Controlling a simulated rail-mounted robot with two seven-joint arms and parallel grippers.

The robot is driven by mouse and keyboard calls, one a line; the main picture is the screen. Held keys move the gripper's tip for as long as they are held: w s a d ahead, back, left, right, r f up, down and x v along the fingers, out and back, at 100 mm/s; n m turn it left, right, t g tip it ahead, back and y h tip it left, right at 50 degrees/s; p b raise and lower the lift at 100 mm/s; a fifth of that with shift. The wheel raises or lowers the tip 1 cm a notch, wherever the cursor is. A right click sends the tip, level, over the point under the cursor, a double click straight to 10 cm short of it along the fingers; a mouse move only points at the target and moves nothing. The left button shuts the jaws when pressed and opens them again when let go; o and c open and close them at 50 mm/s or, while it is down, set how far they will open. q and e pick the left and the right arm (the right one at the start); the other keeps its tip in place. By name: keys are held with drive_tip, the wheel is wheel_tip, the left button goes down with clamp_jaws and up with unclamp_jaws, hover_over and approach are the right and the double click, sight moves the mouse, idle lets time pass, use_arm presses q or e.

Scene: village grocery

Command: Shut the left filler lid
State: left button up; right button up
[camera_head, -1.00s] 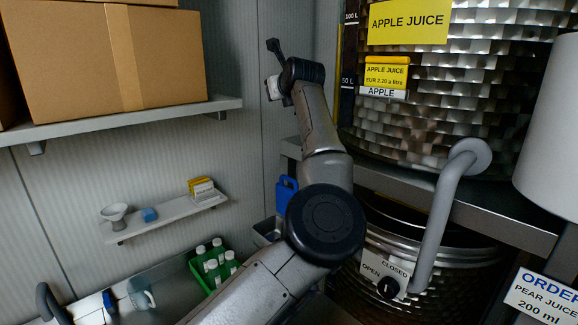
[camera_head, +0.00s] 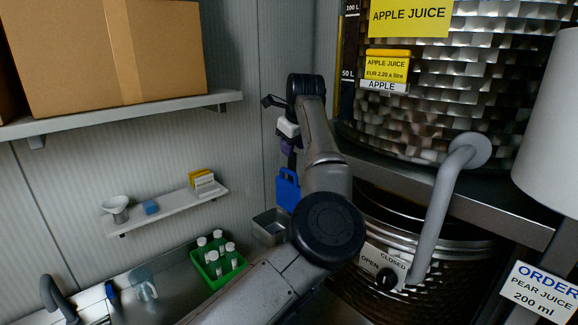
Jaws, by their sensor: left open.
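No filler lid can be made out in the head view; the top of the apple juice tank (camera_head: 430,115) is cut off by the frame. My left arm rises from the bottom, in front of the lower tank's left side. My left gripper (camera_head: 289,150) hangs below the wrist, small and dark against the grey wall, left of the apple juice tank. It is open and holds nothing that I can see. Its fingertips are hard to make out. My right gripper is not in view.
A grey lever (camera_head: 441,215) with an OPEN/CLOSED plate (camera_head: 384,263) stands before the lower tank. A blue handled item (camera_head: 287,190) and a metal box (camera_head: 267,228) are near my arm. Left are a shelf with cardboard boxes (camera_head: 120,50) and a green crate of bottles (camera_head: 219,270).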

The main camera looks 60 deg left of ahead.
sight(288, 170)
use_arm(q)
drive_tip(key=p+x, duration=0.2)
drive_tip(key=x, duration=0.5)
drive_tip(key=shift+a+f, duration=0.25)
drive_tip(key=shift+f, duration=0.1)
drive_tip(key=shift+w+a+f, duration=0.1)
drive_tip(key=shift+a+f, duration=0.15)
drive_tip(key=shift+f, duration=0.3)
drive_tip(key=shift+c, duration=0.5)
drive_tip(key=c, duration=0.6)
clamp_jaws()
